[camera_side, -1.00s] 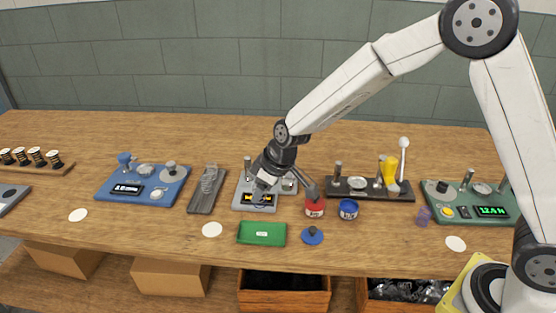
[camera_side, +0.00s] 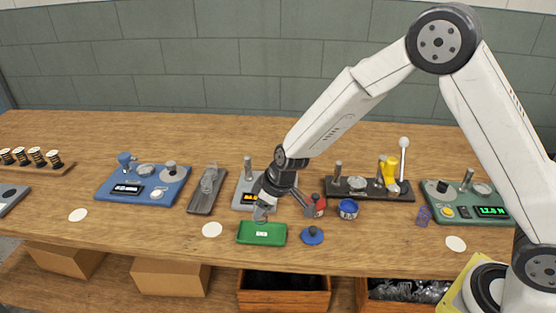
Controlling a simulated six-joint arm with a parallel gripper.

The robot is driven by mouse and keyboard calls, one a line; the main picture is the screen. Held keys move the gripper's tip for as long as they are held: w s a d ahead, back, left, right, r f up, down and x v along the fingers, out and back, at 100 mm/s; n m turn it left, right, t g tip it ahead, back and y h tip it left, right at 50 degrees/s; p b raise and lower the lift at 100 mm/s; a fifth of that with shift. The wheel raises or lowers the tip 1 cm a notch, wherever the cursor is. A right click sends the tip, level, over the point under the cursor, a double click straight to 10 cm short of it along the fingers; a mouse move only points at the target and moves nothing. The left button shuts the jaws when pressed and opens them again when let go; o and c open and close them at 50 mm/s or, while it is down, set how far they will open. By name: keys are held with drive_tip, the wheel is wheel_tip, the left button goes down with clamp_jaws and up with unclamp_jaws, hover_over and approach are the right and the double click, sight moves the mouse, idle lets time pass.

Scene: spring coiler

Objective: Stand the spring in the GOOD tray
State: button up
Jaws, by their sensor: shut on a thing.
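The green tray (camera_side: 245,239) lies near the front of the bench, with a small white label on it. My gripper (camera_side: 262,213) is over the tray's back edge, pointing down, and is shut on the spring. The spring is a tiny grey shape at the fingertips, mostly hidden by them; its tilt and any contact with the tray cannot be told.
A blue knobbed disc (camera_side: 312,236) lies right of the tray, with red (camera_side: 319,206) and blue (camera_side: 348,209) pots behind. A grey device (camera_side: 241,199) stands behind my gripper. A white disc (camera_side: 212,230) lies left of the tray. A purple coil (camera_side: 423,215) stands further right.

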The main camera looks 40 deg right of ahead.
sight(263, 220)
drive_tip(key=shift+f, duration=1.6)
drive_tip(key=shift+f, duration=0.95)
idle(1.7)
drive_tip(key=o, duration=1.2)
drive_tip(key=shift+c, duration=0.2)
drive_tip(key=shift+r, duration=0.2)
drive_tip(key=shift+r, duration=1.85)
drive_tip(key=shift+r, duration=0.1)
drive_tip(key=shift+r, duration=2.35)
